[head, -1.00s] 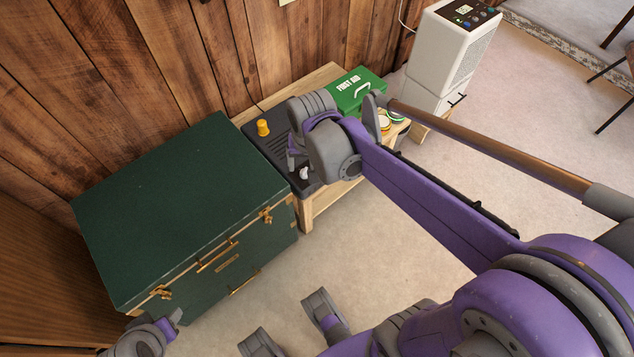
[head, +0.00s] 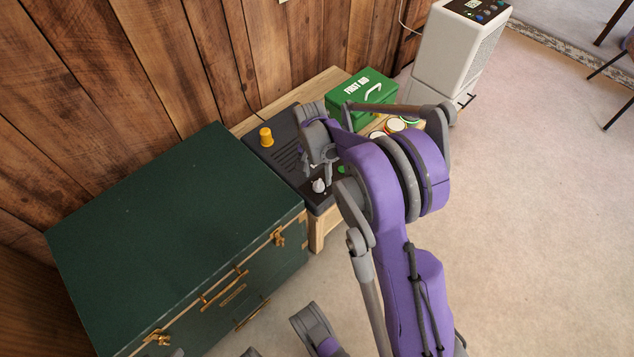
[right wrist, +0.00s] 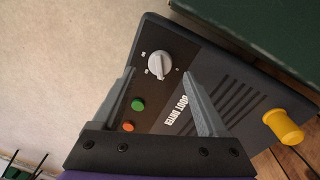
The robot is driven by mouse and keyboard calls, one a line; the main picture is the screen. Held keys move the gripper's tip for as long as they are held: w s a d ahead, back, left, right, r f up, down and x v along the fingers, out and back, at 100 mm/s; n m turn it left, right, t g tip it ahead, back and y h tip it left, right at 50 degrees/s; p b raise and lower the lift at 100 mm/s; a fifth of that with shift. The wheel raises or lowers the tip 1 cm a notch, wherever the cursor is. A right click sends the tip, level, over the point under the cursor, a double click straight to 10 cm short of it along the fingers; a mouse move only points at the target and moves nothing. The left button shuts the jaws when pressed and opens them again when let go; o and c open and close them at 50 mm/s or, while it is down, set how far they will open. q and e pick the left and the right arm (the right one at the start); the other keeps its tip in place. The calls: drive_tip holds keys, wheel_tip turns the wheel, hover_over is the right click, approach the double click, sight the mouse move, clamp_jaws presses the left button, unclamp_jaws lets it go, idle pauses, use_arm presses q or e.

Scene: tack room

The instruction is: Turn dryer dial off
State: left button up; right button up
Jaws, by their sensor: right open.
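The boot dryer (head: 283,152) is a dark box with slots on a wooden bench. It also shows in the right wrist view (right wrist: 233,75), with its printed name. Its light grey dial (right wrist: 159,66) has small markings around it; the dial shows in the head view (head: 318,186) near the dryer's front edge. My right gripper (head: 326,168) is above the dryer by the dial. In the right wrist view, the gripper (right wrist: 163,76) is open and empty, with the dial seen between its fingertips; contact cannot be told. My left gripper is not clearly seen.
A green button (right wrist: 138,104) and an orange button (right wrist: 128,126) sit beside the dial. A yellow peg (head: 266,137) stands on the dryer. A green trunk (head: 165,225) is close on the left. A first aid box (head: 362,92) stands behind.

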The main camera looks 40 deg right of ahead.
sight(318, 182)
drive_tip(key=shift+s+f+b, duration=0.1)
drive_tip(key=shift+f+b, duration=0.3)
drive_tip(key=shift+f, duration=1.55)
clamp_jaws()
